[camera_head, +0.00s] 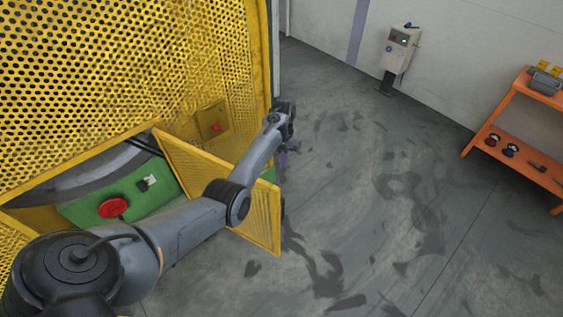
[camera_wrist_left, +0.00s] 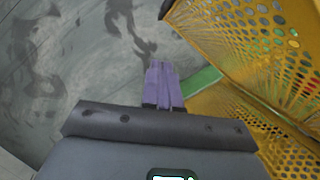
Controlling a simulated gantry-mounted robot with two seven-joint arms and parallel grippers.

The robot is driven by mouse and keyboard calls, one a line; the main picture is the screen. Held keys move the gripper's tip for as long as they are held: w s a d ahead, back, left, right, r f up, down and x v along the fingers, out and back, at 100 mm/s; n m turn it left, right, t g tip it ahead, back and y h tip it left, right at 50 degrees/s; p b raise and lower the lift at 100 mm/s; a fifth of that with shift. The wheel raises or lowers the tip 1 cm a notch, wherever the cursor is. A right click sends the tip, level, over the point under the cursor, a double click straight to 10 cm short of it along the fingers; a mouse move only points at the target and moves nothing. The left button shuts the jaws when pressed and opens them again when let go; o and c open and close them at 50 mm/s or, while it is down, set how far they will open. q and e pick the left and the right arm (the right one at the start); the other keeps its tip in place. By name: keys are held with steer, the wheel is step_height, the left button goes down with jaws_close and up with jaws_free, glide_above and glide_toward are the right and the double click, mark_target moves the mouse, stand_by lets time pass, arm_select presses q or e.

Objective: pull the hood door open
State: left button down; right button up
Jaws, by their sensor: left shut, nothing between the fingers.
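The hood door (camera_head: 262,226) is a small yellow perforated panel with a solid frame. It stands swung out at an angle from the yellow machine hood (camera_head: 130,55), leaving a gap. My left arm reaches across in front of the door. My left gripper (camera_head: 284,158) is beyond the door's upper right corner, mostly hidden behind my wrist. In the left wrist view its purple fingers (camera_wrist_left: 162,86) are together and empty, over the floor. Yellow perforated panels (camera_wrist_left: 245,35) are to their right; I cannot tell which one is the door. My right gripper is out of view.
Through the opening show a green machine part (camera_head: 90,207) and a red button (camera_head: 112,208). Another red button (camera_head: 215,127) is behind the mesh. A control box (camera_head: 400,48) and an orange shelf (camera_head: 516,150) stand far right. The floor between is clear.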

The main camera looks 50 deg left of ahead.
arm_select(q)
steer(key=s+d+f+p, duration=0.2)
steer(key=d+f, duration=0.3)
steer(key=f, duration=0.3)
steer(key=shift+s, duration=0.85)
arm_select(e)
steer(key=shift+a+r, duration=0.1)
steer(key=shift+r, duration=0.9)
arm_select(q)
steer(key=shift+f, duration=0.1)
